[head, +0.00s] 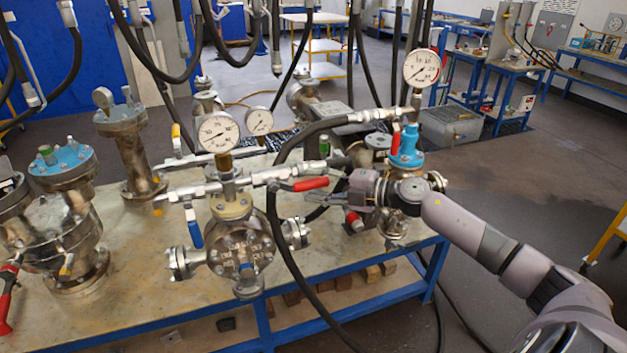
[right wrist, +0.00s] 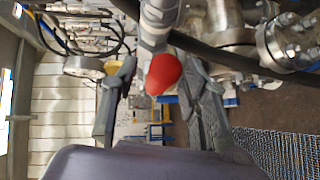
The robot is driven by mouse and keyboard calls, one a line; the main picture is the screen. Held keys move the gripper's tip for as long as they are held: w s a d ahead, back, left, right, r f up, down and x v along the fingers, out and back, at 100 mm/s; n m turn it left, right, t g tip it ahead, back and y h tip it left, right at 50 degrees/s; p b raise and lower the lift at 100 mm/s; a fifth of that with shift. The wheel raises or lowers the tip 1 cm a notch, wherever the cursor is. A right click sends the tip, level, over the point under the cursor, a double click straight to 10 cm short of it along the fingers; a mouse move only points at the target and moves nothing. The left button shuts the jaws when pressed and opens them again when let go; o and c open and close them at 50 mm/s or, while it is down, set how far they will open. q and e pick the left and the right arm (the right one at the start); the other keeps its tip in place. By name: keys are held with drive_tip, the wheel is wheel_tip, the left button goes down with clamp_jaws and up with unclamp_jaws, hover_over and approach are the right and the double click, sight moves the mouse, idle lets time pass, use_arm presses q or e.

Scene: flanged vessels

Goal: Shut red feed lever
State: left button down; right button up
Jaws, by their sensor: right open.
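A red lever (head: 311,183) sits on the silver valve pipework by the middle vessel (head: 241,250), and lies nearly along the pipe. My right gripper (head: 310,198) reaches in from the right, with its fingers just beside and below this lever. In the right wrist view the red lever's rounded end (right wrist: 164,74) shows between the two open, spread fingers of the right gripper (right wrist: 155,68). I see no clear grip on it. My left gripper is not in view.
A black hose (head: 275,225) loops down close to the lever and fingers. Pressure gauges (head: 218,132) stand above the vessel. A blue-capped vessel (head: 406,155) stands behind my right wrist. Another red handle (head: 6,300) is at far left. The front tabletop (head: 150,285) has bare room.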

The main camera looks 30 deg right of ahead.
drive_tip(key=shift+w+a, duration=0.3)
drive_tip(key=shift+w, duration=0.1)
drive_tip(key=shift+c, duration=0.3)
clamp_jaws()
idle(0.5)
